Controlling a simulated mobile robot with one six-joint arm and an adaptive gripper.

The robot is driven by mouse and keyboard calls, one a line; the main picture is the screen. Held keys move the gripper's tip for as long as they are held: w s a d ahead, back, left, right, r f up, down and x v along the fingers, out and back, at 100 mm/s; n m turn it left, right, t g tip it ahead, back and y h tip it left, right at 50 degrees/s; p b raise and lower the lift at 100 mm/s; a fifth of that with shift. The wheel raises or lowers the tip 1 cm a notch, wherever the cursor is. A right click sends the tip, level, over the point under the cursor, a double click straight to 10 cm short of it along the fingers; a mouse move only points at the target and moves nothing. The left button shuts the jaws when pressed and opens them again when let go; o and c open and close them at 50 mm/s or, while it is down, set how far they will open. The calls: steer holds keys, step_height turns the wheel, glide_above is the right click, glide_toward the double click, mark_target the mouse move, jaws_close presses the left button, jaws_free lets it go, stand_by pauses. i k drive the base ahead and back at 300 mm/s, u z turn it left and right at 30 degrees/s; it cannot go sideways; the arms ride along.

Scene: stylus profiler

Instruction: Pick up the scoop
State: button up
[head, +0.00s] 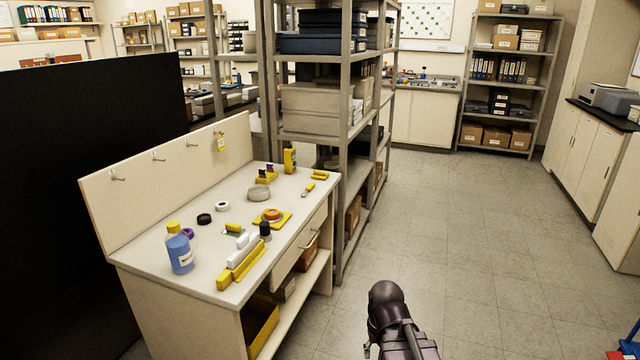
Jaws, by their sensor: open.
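I cannot single out the scoop with certainty. A small yellow-handled tool (309,188) with a greyish end lies near the right edge of the workbench (205,215). Another small yellow piece (234,228) with a grey part lies near the middle of the bench. Either could be the scoop; both are too small to tell. My gripper is not in view. Only a dark rounded part of my arm shows at the bottom, over the floor to the right of the bench and apart from it.
The bench also holds a blue bottle (180,252), a yellow bottle (290,160), an orange ring (272,214), a clear dish (259,193) and a yellow holder with white pieces (241,264). A grey shelf rack (345,150) stands behind.

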mark_target(310, 187)
steer(key=z, duration=0.1)
steer(key=i, duration=1.6)
steer(key=u, duration=0.5)
